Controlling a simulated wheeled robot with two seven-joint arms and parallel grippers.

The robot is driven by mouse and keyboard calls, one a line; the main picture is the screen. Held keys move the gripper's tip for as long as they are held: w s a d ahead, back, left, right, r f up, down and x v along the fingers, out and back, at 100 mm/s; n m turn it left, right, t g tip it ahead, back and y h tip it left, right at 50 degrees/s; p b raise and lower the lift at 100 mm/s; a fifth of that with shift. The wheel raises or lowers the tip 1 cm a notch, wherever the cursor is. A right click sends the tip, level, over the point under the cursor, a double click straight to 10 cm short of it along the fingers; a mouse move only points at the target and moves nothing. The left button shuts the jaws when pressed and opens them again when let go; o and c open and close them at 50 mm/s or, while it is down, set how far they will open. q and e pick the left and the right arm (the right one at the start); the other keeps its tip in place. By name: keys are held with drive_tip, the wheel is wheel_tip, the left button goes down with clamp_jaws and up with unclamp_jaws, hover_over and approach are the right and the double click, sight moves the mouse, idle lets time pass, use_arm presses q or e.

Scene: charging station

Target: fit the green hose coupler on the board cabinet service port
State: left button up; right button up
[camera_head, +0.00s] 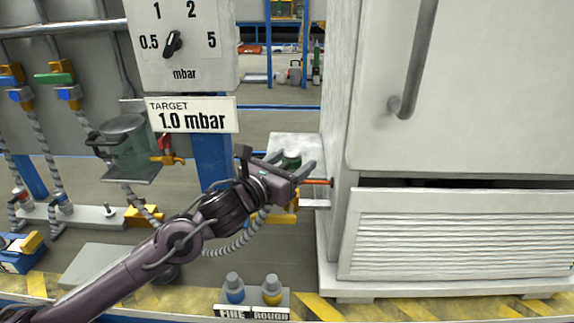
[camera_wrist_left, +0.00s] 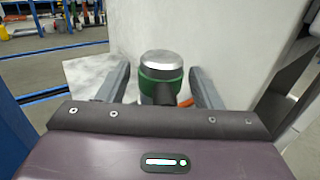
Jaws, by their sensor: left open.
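The green hose coupler (camera_head: 291,158), with a silver cap, stands between the fingers of my left gripper (camera_head: 288,164). In the left wrist view the coupler (camera_wrist_left: 161,78) is upright, with a finger on each side and gaps visible to both. My left gripper is open. The gripper hides the coupler's lower part. A thin orange-red piece (camera_head: 318,182) shows between the gripper and the side of the white cabinet (camera_head: 342,215); I cannot tell whether it is the service port. My right gripper is not in view.
The white cabinet fills the right side, close to the gripper. A pale plate (camera_head: 290,141) lies behind the gripper. A gauge board (camera_head: 186,70) with a 1.0 mbar sign stands above my arm. A grey corrugated hose (camera_head: 238,243) hangs below.

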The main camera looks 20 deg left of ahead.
use_arm(q)
drive_tip(key=shift+b+v, duration=0.3)
drive_tip(key=shift+v, duration=3.55)
drive_tip(key=shift+r, duration=0.1)
